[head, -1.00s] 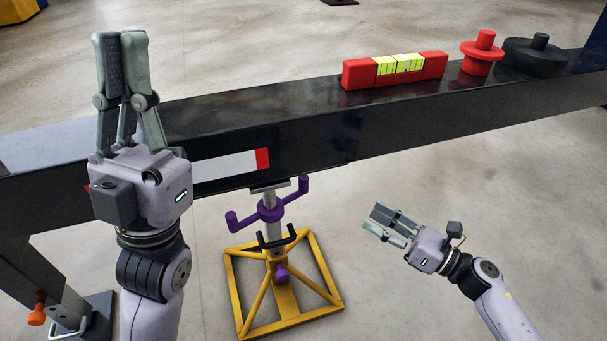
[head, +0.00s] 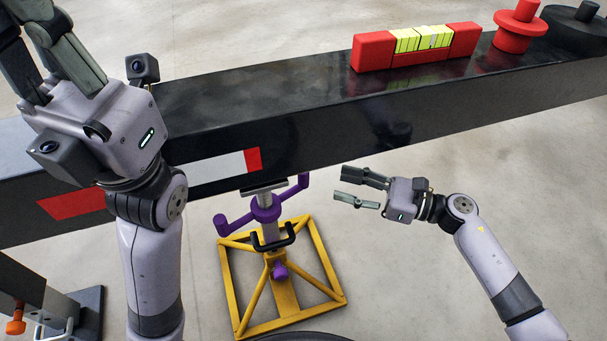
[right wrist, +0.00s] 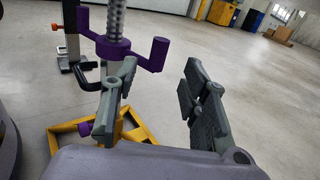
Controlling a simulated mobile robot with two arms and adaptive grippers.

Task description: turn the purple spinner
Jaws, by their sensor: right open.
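The purple spinner (head: 265,209) is a hub with two arms ending in upright knobs, around the grey post of a yellow-based jack stand under the black beam. In the right wrist view the spinner (right wrist: 113,48) is at upper left, around a threaded rod, with one knob ahead of the fingers. My right gripper (head: 341,185) is open and empty, to the right of the spinner and apart from it, pointing left toward it. Its two fingers also show in the right wrist view (right wrist: 160,63). My left gripper (head: 38,45) is raised at upper left, its fingers partly cut off by the frame.
The black beam (head: 330,130) crosses above the spinner. A red level (head: 415,55), a red knobbed disc (head: 519,27) and a dark one (head: 578,28) sit on it. The yellow base (head: 230,285) spreads below. Bare floor lies around my right gripper.

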